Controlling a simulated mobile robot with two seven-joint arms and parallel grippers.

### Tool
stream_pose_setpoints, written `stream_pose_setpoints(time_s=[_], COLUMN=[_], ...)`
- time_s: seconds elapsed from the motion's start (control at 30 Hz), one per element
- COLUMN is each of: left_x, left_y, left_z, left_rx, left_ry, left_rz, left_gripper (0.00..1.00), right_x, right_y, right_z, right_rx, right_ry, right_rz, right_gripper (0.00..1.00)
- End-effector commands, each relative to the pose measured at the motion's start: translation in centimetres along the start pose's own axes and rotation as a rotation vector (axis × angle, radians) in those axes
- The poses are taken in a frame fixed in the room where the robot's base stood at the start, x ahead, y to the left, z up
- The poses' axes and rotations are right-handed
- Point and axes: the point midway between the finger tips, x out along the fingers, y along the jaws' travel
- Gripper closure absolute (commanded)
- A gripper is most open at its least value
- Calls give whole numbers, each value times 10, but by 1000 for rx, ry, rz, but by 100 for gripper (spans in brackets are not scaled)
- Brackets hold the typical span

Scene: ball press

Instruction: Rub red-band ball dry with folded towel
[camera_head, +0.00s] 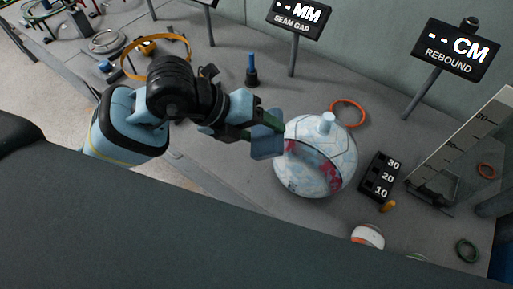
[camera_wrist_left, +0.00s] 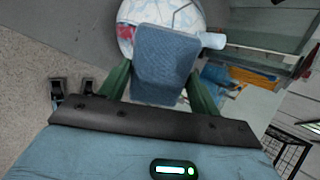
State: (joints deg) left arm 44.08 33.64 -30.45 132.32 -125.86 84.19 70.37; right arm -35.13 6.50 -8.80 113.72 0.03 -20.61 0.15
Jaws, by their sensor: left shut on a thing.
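My left gripper (camera_head: 272,130) is shut on a blue folded towel (camera_head: 267,145). The towel also shows between the green fingers in the left wrist view (camera_wrist_left: 165,58). It is at the left side of a large white and pale-blue ball (camera_head: 312,168) with red patches, dark lines and a pale knob on top. Towel and ball overlap in both views; I cannot tell whether they touch. The ball also shows behind the towel in the wrist view (camera_wrist_left: 183,17). A small white ball with an orange-red band (camera_head: 368,236) sits at the lower right. My right gripper is not in view.
An orange ring (camera_head: 348,113) lies behind the large ball. A black numbered block (camera_head: 380,177) and a marked rebound board (camera_head: 457,150) stand right of it. Sign posts stand behind. A dark surface fills the lower left. Grey tabletop (camera_head: 225,168) is clear below my gripper.

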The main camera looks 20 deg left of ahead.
Motion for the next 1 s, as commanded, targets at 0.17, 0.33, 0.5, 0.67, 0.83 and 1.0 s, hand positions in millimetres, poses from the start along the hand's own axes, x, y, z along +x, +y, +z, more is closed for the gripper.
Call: stream_pose_setpoints(time_s=[0.17, 0.33, 0.5, 0.67, 0.83, 1.0], left_x=[-1, 4, 17, 31, 44, 53], left_y=[0, 0, 2, 1, 1, 0], left_z=[2, 1, 1, 0, 0, 1], left_rx=[-6, -7, -8, -7, -7, -5], left_ry=[-6, -3, -1, -1, -1, -3], left_rz=[-7, -6, -5, -6, -5, -5], left_gripper=[60, 60, 60, 60, 60, 60], right_x=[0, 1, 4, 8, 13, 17], right_y=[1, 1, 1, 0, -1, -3], right_z=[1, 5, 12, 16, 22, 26], right_rx=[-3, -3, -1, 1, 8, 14], right_ry=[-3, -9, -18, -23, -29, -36], right_rz=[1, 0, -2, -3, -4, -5], right_gripper=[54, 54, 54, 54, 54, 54])
